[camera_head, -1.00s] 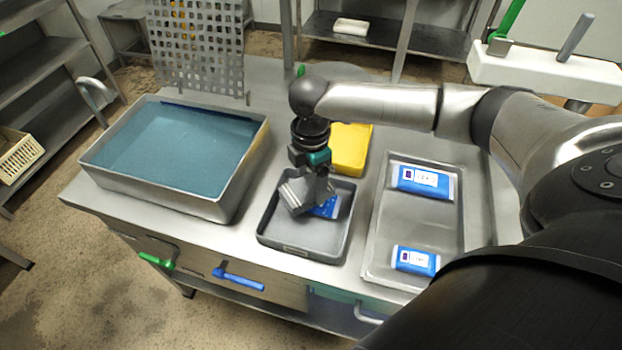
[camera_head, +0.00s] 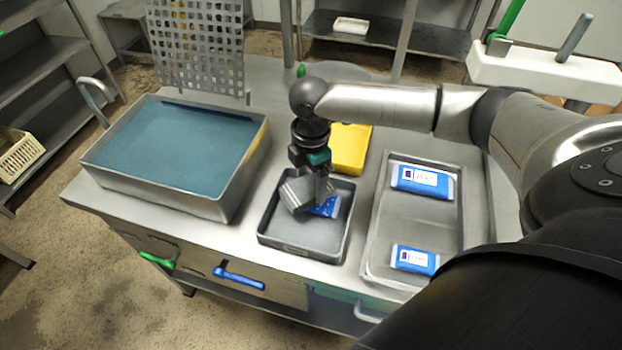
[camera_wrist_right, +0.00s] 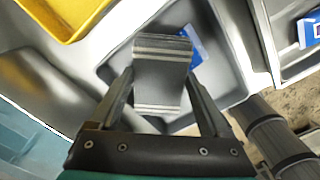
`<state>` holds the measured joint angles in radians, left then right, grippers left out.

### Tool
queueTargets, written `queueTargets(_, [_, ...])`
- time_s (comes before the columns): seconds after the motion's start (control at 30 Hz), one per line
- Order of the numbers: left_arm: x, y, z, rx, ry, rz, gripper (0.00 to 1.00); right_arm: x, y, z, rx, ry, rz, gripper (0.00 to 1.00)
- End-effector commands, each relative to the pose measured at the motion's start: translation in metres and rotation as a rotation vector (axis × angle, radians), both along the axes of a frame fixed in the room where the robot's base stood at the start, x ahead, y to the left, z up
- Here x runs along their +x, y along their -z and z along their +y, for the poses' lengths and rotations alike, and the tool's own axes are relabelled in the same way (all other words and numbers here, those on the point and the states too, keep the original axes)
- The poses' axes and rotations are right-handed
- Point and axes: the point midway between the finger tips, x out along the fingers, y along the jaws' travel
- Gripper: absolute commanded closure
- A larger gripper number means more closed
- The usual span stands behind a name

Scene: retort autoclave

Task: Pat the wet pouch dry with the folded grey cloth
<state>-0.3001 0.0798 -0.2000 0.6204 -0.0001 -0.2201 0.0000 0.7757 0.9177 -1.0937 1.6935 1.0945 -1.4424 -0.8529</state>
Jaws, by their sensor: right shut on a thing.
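The folded grey cloth (camera_head: 300,194) is held over the grey tray (camera_head: 298,244) in the middle of the bench. My right gripper (camera_head: 318,192) is shut on it; in the right wrist view the cloth (camera_wrist_right: 162,78) sits between the two fingers (camera_wrist_right: 160,95). The blue pouch (camera_head: 328,207) lies in the tray, partly hidden under or behind the cloth. Its blue edge with white print shows beside the cloth in the right wrist view (camera_wrist_right: 196,47). I cannot tell whether the cloth touches the pouch. My left gripper is not in view.
A steel basin of blue-green water (camera_head: 180,150) stands to the left. A yellow bin (camera_head: 349,148) is behind the grey tray. To the right, a steel tray (camera_head: 409,219) holds two blue-and-white pouches (camera_head: 422,181). A perforated plate (camera_head: 197,45) stands at the back.

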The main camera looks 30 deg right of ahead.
Motion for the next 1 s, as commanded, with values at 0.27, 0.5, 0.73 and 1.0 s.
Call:
queueTargets(0.27, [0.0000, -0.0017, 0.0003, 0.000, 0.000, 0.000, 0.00, -0.0030, 0.0030, 0.0002, -0.001, 0.000, 0.010, 0.64])
queueTargets(0.5, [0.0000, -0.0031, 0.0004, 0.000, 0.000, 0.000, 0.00, -0.0030, 0.0033, 0.0002, -0.001, 0.000, 0.010, 0.64])
queueTargets(0.73, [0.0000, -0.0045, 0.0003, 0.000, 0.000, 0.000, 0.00, -0.0030, 0.0034, 0.0002, -0.001, 0.000, 0.010, 0.64])
queueTargets(1.0, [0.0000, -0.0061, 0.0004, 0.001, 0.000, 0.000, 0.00, -0.0030, 0.0036, 0.0000, -0.001, 0.000, 0.010, 0.64])
